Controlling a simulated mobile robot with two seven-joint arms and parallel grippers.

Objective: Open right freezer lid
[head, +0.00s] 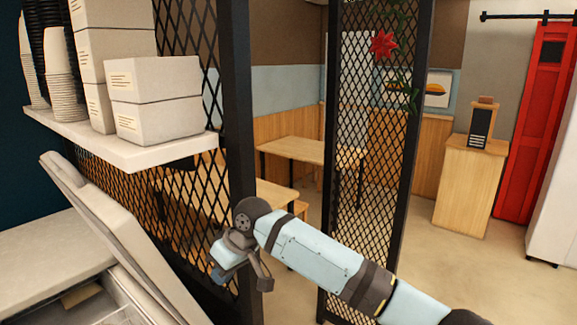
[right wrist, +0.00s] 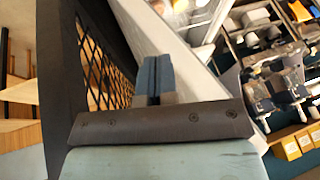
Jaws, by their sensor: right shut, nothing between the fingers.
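The right freezer lid (head: 115,225) is a pale, thick panel. It stands raised and tilted at the lower left of the head view, and part of the freezer's inside (head: 85,305) shows below it. My right gripper (head: 218,273) is to the right of the raised lid, near the black mesh partition. Its blue fingers are together and empty in the right wrist view (right wrist: 154,75). A pale slanted panel, likely the lid (right wrist: 178,55), runs just beyond the fingertips; I cannot tell whether they touch. My left gripper is out of view.
A flat pale surface (head: 50,245) lies left of the raised lid. A white shelf (head: 150,152) with boxes (head: 155,100) and stacked cups (head: 62,75) is above. The black mesh partition's post (head: 240,110) stands close behind my gripper. Open floor (head: 455,270) lies to the right.

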